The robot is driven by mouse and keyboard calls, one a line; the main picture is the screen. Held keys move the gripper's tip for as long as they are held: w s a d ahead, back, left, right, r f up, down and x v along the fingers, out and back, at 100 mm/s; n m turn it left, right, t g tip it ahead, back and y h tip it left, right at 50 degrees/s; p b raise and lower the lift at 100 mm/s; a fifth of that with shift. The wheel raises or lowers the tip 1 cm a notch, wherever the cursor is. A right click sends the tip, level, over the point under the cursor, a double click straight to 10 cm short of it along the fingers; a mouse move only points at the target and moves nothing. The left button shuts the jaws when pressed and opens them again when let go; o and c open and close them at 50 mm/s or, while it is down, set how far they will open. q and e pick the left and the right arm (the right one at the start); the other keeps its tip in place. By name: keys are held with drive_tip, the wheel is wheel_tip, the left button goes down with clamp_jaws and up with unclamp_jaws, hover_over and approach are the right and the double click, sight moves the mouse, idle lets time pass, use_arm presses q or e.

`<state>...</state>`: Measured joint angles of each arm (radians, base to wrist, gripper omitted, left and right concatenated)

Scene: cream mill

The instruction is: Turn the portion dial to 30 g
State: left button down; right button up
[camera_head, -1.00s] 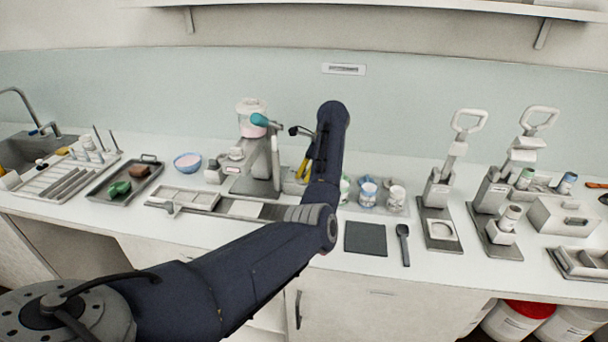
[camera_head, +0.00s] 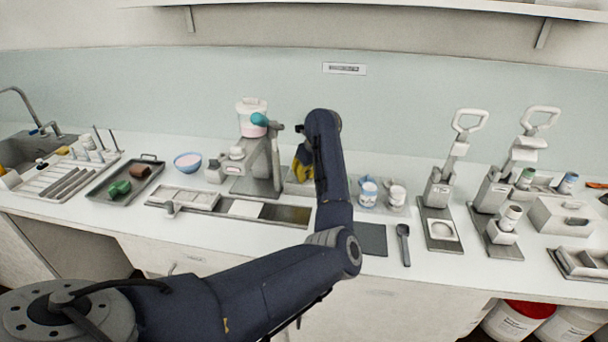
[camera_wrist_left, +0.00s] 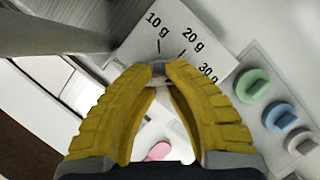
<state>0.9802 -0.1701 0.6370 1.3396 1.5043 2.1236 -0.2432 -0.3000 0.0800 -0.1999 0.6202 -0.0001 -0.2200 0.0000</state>
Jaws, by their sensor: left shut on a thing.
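The white label plate (camera_wrist_left: 190,30) fills the upper middle of the left wrist view, with black marks 10 g, 20 g and 30 g from left to right. A small grey piece of the portion dial (camera_wrist_left: 158,67) shows between my left fingertips, just below the 10 g tick. My left gripper (camera_wrist_left: 160,74) has yellow fingers shut on the dial, which hide most of it and where it points. In the head view the left gripper (camera_head: 302,168) is right of the grey mill (camera_head: 262,165), and the dial cannot be made out. My right gripper is out of view.
Green (camera_wrist_left: 252,85), blue (camera_wrist_left: 279,116) and grey (camera_wrist_left: 301,141) knobs sit close to the right of my fingers. Cups (camera_head: 368,193), a dark mat (camera_head: 371,240) and a spoon (camera_head: 403,243) are to the right on the counter. Two lever presses (camera_head: 440,190) stand farther right.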

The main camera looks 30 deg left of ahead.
use_arm(q)
drive_tip(key=shift+d+f+m, duration=0.25)
drive_tip(key=shift+d+m, duration=0.1)
drive_tip(key=shift+m, duration=0.05)
drive_tip(key=c, duration=1)
unclamp_jaws()
drive_tip(key=shift+s, duration=0.15)
drive_tip(key=shift+c, duration=0.2)
drive_tip(key=shift+o, duration=0.8)
drive_tip(key=shift+w, duration=0.2)
drive_tip(key=shift+s+a+r, duration=0.1)
drive_tip(key=shift+r, duration=0.35)
drive_tip(key=v, duration=1.1)
drive_tip(key=shift+s+r, duration=0.2)
